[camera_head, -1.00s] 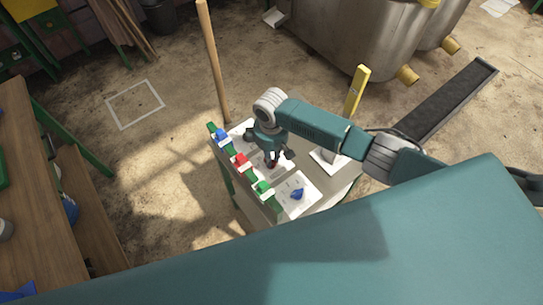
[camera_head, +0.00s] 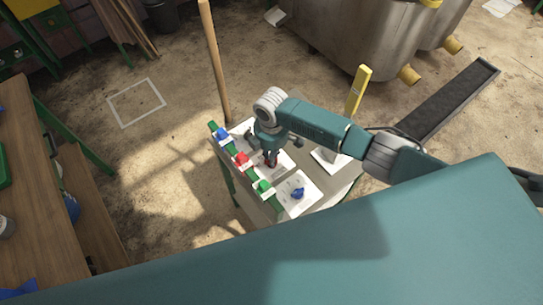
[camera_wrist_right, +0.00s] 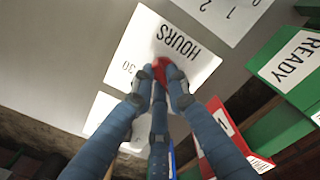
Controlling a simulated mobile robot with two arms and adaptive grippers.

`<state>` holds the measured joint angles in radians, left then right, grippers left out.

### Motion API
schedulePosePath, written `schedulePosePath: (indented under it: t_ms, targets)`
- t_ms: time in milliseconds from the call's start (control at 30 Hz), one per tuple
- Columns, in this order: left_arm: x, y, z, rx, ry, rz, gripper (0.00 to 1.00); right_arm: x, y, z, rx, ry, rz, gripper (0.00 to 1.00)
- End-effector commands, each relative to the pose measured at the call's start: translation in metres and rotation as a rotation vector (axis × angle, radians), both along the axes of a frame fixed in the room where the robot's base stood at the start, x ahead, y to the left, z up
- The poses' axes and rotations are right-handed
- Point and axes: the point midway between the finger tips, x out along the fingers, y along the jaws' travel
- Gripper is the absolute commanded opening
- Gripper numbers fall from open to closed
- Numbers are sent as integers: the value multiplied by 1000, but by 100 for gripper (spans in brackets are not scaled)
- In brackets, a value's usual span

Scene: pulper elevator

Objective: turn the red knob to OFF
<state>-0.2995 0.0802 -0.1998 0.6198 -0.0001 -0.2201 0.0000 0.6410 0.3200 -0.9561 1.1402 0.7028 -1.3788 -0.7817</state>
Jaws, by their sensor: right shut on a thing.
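The red knob (camera_wrist_right: 160,67) sits on a white label plate (camera_wrist_right: 135,50) that reads HOURS, with a 30 beside it. My right gripper (camera_wrist_right: 160,78) has its fingers closed around the knob, which covers much of it in the right wrist view. In the head view my right gripper (camera_head: 270,160) points down onto the console's middle plate, and only a little red shows between the fingers. The fingers hide the knob's pointer, so I cannot tell its setting. My left gripper is not in view.
A blue knob (camera_head: 297,193) sits on the console's near plate. Blue (camera_head: 222,134), red (camera_head: 241,159) and green (camera_head: 263,187) blocks line its left edge. A wooden pole (camera_head: 214,65) and a yellow post (camera_head: 357,90) stand close. A wooden table (camera_head: 35,205) is at left.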

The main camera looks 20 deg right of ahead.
Motion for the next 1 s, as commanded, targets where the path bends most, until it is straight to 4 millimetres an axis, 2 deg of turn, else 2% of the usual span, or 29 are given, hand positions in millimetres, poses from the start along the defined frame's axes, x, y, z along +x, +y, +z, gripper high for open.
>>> schedulePosePath:
  t_ms: [367,400,500,833,1000]
  targets:
    - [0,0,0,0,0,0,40,2,0,1,1,-3,7,0]
    - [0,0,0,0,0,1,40,2,0,1,0,-3,7,18]
    - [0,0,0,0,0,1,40,1,0,1,0,-3,6,33]
    - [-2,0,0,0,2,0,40,1,0,3,1,-2,5,33]
    - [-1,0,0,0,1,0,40,2,0,26,1,-5,7,33]
